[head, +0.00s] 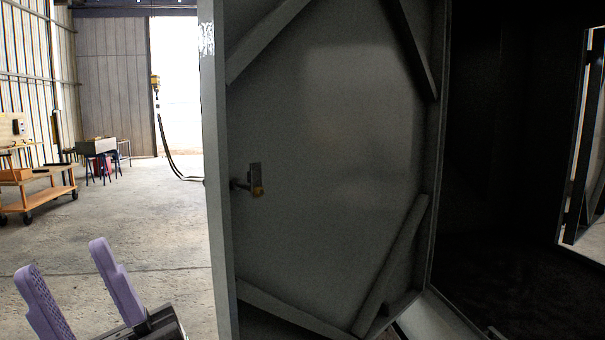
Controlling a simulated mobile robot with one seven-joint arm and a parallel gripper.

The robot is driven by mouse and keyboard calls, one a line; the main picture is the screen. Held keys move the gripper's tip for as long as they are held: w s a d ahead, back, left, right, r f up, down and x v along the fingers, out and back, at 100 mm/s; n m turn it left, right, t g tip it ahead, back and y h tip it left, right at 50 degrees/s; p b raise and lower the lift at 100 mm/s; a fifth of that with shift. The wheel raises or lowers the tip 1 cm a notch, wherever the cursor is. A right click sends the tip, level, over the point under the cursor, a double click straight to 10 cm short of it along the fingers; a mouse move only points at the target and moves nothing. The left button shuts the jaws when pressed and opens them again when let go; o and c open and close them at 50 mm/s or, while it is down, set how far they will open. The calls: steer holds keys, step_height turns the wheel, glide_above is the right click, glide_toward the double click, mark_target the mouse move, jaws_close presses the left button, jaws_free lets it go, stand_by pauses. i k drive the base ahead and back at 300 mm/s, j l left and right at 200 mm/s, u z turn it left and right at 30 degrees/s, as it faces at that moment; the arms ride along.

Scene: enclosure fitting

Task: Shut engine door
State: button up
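The engine door (330,150) is a large grey panel with diagonal braces at its corners. It stands swung open in the middle of the head view, its inner face toward me. A small latch (255,180) sits near its left, free edge. Its right side is by the dark enclosure opening (495,150). My gripper (72,282) is at the lower left with two purple fingers spread apart. Nothing is between them. It is left of the door's free edge and appears apart from it.
A wooden cart (40,195) and a table with a grey box (96,146) stand far back at the left. A yellow device (155,82) with a hanging cable is by the bright doorway. The concrete floor (150,225) left of the door is clear.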

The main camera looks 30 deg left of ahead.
mark_target(338, 103)
steer(key=i+j+u, duration=0.15)
steer(key=u, duration=0.25)
steer(key=i+j+u, duration=0.15)
steer(key=u, duration=0.25)
steer(key=i+u, duration=0.2)
steer(key=u, duration=0.2)
steer(key=i+j+u, duration=0.2)
steer(key=u, duration=0.15)
steer(key=i+j+u, duration=0.1)
steer(key=i+u, duration=0.55)
steer(key=i+j+z, duration=0.15)
steer(key=i+z, duration=0.3)
steer(key=i+j+z, duration=0.2)
steer(key=z, duration=0.25)
steer(key=i+j+z, duration=0.1)
steer(key=z, duration=0.3)
steer(key=i+j+z, duration=0.1)
steer(key=z, duration=0.35)
steer(key=j+z, duration=0.15)
steer(key=z, duration=0.25)
steer(key=i+j+z, duration=0.15)
steer(key=z, duration=0.3)
steer(key=j+z, duration=0.4)
steer(key=i+j+z, duration=0.1)
steer(key=j+z, duration=0.15)
steer(key=z, duration=0.2)
steer(key=k+j, duration=0.2)
steer(key=k, duration=0.2)
steer(key=k+j, duration=0.15)
steer(key=k, duration=0.25)
